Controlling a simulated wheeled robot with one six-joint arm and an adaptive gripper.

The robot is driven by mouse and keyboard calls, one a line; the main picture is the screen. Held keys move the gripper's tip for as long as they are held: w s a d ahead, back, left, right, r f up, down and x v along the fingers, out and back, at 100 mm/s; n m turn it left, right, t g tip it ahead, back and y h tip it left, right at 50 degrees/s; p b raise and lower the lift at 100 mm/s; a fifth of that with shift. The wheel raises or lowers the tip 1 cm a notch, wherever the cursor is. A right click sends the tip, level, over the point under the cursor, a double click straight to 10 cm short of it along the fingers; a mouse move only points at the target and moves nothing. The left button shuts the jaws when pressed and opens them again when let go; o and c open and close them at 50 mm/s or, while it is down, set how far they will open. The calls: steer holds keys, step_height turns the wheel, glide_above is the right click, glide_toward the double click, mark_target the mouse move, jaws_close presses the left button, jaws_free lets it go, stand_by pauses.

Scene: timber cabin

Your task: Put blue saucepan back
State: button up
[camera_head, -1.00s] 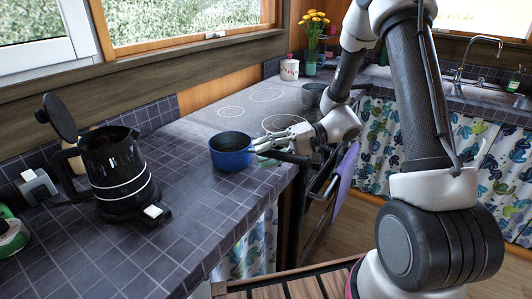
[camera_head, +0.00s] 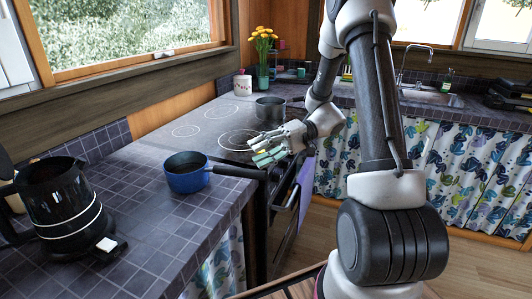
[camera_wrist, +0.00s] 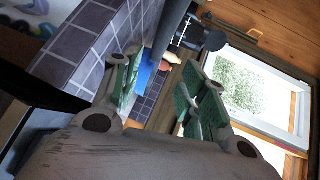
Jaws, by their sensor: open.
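The blue saucepan (camera_head: 187,178) sits upright on the dark tiled counter (camera_head: 150,215), left of the cooktop. Its black handle (camera_head: 236,171) points right, towards the counter's front edge. My gripper (camera_head: 261,150) is open and empty, apart from the pan, above and beyond the handle's end near the cooktop's front edge. In the wrist view, the green-padded fingers (camera_wrist: 165,62) are spread wide, with a small blue patch of the saucepan (camera_wrist: 143,78) showing beyond them.
The cooktop (camera_head: 195,128) has several ring markings, and a grey pot (camera_head: 270,108) stands at its far right. A black kettle (camera_head: 62,205) stands at the left. A purple towel (camera_head: 305,185) hangs at the oven front. Counter tiles before the saucepan are clear.

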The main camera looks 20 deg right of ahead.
steer(key=s+d+r+h, duration=0.1)
steer(key=s+r+h, duration=0.25)
steer(key=s, duration=0.35)
steer(key=s+d+r+h, duration=0.2)
steer(key=s+r+h, duration=0.1)
steer(key=s+h, duration=0.25)
steer(key=s+d+r+m+t+h, duration=0.1)
steer(key=s+d+r+t+h, duration=0.4)
steer(key=s+d+h, duration=0.1)
steer(key=shift+s+d+r, duration=0.15)
steer(key=shift+s+d, duration=0.45)
steer(key=shift+d, duration=0.5)
